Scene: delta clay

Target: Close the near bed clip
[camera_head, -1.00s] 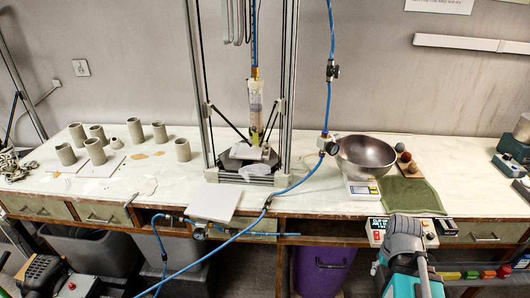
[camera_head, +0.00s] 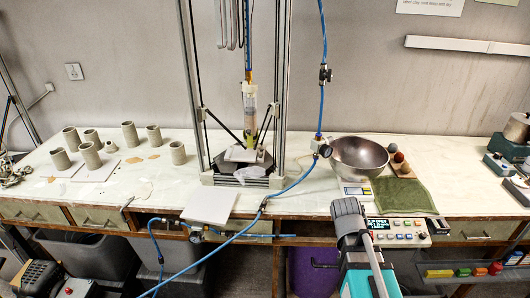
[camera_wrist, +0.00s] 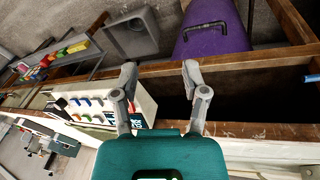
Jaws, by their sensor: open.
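The delta clay printer's bed, with a white plate (camera_head: 240,154) on it, stands at the middle of the bench between the tall frame posts. I cannot make out the near bed clip; it is too small or hidden at this distance. My gripper (camera_wrist: 159,73) shows in the wrist view with its two grey fingers wide apart and nothing between them. It points at the bench's front edge and a purple bin, away from the printer bed. In the head view my arm is at the lower right, in front of the bench.
A metal bowl (camera_head: 358,157) on a scale and a green cloth (camera_head: 403,195) lie right of the printer. Blue hoses (camera_head: 236,237) cross in front. A pale board (camera_head: 210,204) lies at the front edge; clay cylinders (camera_head: 130,134) stand left.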

